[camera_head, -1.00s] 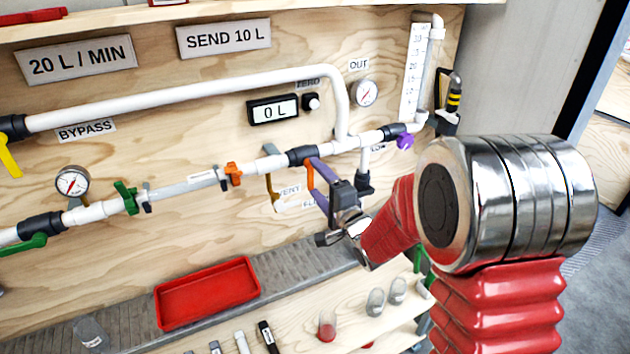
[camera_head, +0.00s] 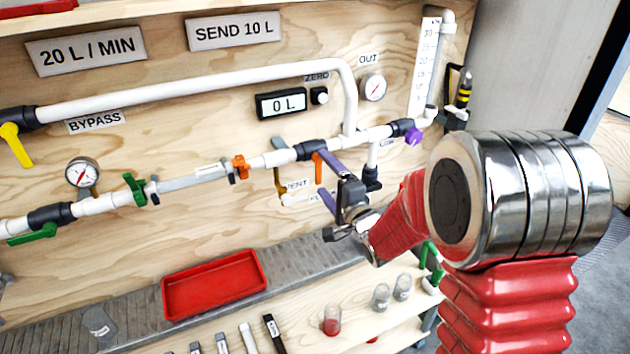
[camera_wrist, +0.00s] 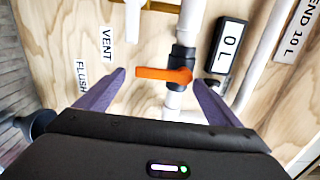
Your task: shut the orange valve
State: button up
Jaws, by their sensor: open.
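The orange valve handle (camera_head: 318,168) hangs down from a black valve body (camera_head: 306,149) on the white pipe under the 0 L meter. In the wrist view the orange handle (camera_wrist: 163,74) points left, square across the pipe. My gripper (camera_head: 324,176) is open with purple fingers. In the wrist view my gripper (camera_wrist: 159,79) has one finger on each side of the handle, with gaps on both sides. I cannot tell how deep the fingertips reach. Part of the handle is hidden by them in the head view.
A purple valve (camera_head: 413,137) is to the right and an orange clip (camera_head: 241,168) to the left on the same line. The vent pipe (camera_head: 279,184) is close on the left. A red tray (camera_head: 214,286) and several small jars are below.

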jog(key=shift+s+d, duration=0.1)
jog(key=v, duration=1.3)
jog(key=shift+s+d, duration=0.2)
